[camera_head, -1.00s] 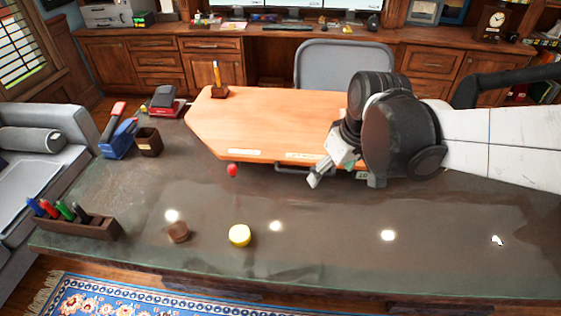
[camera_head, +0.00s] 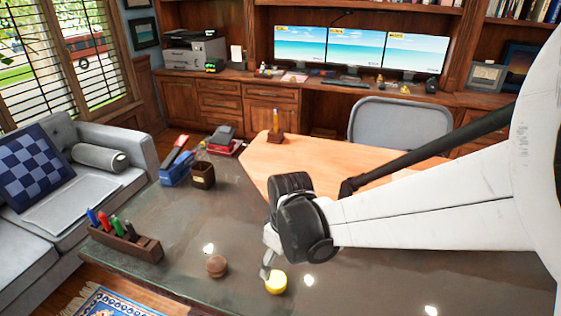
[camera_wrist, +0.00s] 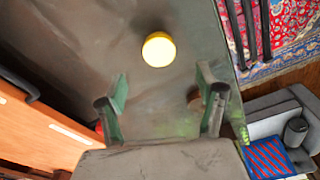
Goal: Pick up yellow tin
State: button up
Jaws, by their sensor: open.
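The yellow tin (camera_head: 276,282) is a small round tin with a pale top. It sits on the dark stone desk top near its front edge. In the wrist view the tin (camera_wrist: 158,50) lies beyond the fingertips, roughly midway between them. My gripper (camera_wrist: 162,88) is open and empty, its two fingers spread apart. In the head view my gripper (camera_head: 267,268) hangs just left of and behind the tin, and one finger overlaps its edge in the picture. I cannot tell whether it touches.
A round brown object (camera_head: 216,266) sits left of the tin; my right finger partly hides it in the wrist view. A wooden holder with several markers (camera_head: 124,242), a dark cup (camera_head: 203,175) and a blue item (camera_head: 176,174) stand farther left. The desk around the tin is clear.

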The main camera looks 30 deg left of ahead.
aim_at(276, 278)
jog(key=f, duration=0.3)
jog(key=a+f, duration=0.1)
jog(key=f, duration=0.6)
jog(key=shift+w+a+f, duration=0.1)
jog(key=shift+w+a, duration=0.05)
jog(key=shift+w, duration=0.05)
jog(key=c, duration=1.3)
